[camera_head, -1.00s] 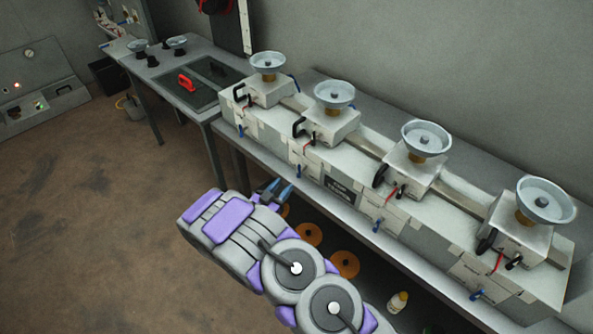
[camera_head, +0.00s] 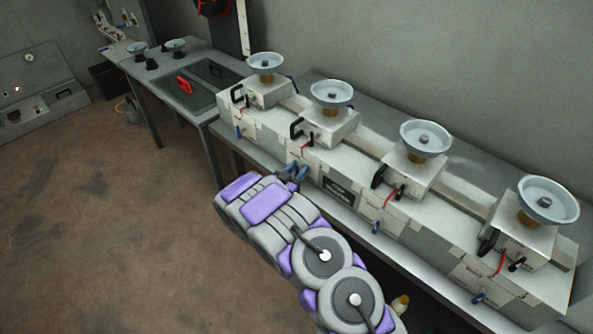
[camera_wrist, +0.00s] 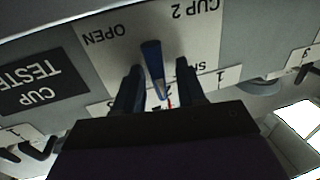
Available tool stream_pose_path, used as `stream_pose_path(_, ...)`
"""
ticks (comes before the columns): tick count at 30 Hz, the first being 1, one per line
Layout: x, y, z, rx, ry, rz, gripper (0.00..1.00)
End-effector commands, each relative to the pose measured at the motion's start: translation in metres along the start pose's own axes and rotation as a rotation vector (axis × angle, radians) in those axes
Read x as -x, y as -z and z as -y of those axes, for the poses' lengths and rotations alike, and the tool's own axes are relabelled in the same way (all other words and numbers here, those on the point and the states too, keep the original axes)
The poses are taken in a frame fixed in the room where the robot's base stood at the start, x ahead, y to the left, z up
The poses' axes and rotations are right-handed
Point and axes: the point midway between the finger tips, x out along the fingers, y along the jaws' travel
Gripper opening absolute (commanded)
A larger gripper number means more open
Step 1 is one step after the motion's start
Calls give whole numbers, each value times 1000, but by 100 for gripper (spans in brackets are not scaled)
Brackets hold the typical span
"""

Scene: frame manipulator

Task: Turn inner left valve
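In the wrist view a blue valve handle (camera_wrist: 152,58) hangs on a white panel lettered CUP 2 and OPEN, which appears upside down. My gripper (camera_wrist: 157,80) is open, with one dark finger on each side of the handle. A gap shows between the handle and each finger. In the head view my gripper (camera_head: 294,173) is at the front face of the second unit from the left (camera_head: 328,126). There the fingers and the handle overlap, so I cannot separate them clearly.
The other units carry blue handles too, at the far left (camera_head: 239,132), inner right (camera_head: 376,227) and far right (camera_head: 477,298). A CUP TESTER label (camera_wrist: 42,88) is beside the CUP 2 panel. A yellow-white bottle (camera_head: 400,304) is below the bench. The floor at left is clear.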

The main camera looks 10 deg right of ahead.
Motion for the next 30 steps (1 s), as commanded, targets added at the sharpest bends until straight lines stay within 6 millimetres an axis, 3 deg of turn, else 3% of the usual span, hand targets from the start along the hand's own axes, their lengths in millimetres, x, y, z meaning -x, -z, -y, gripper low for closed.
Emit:
stream_pose_path(2, 0, 0, 0, 0, 0, 0, 37)
stream_pose_path(14, 2, 0, 2, 1, 1, -1, 0)
stream_pose_path(30, 3, -1, 0, -113, 3, -22, 0)
